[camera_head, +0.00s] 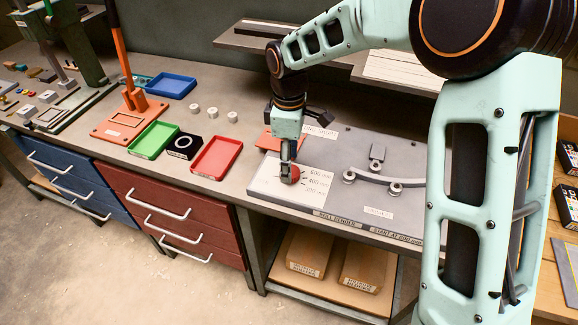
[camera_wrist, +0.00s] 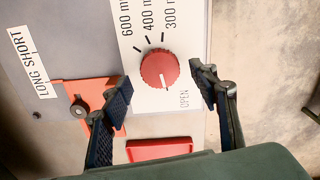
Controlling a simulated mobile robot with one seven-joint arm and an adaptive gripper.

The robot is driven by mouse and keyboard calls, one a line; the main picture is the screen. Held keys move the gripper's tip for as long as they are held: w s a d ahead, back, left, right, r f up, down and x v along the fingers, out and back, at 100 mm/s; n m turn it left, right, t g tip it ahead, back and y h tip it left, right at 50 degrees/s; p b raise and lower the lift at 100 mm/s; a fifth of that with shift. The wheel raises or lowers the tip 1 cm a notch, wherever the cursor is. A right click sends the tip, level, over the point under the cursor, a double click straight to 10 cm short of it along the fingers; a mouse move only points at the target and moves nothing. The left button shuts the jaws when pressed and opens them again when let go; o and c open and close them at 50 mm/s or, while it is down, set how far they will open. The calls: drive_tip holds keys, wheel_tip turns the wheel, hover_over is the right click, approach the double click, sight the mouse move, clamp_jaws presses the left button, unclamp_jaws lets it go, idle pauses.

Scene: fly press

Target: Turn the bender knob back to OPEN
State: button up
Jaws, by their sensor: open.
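The red bender knob (camera_wrist: 159,68) sits on a white dial plate with tick marks and the labels 600, 400, 300 and OPEN (camera_wrist: 184,99). A white mark on the knob points down in the wrist view, toward the OPEN side and away from the numbers. My gripper (camera_wrist: 160,78) is open, with one finger on each side of the knob in that view and gaps between. Whether a finger touches it I cannot tell. In the head view my gripper (camera_head: 287,160) points down at the knob (camera_head: 294,174), partly covering it.
The grey bender plate (camera_head: 340,210) carries rollers and a curved rod (camera_head: 375,179) right of the knob. A red tray (camera_head: 217,157), a black block (camera_head: 184,146) and a green tray (camera_head: 153,140) stand to the left. An orange base with a tall lever (camera_head: 129,118) stands further left.

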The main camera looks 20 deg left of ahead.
wheel_tip(320, 180, up, 10)
drive_tip(key=shift+f, duration=0.15)
idle(0.5)
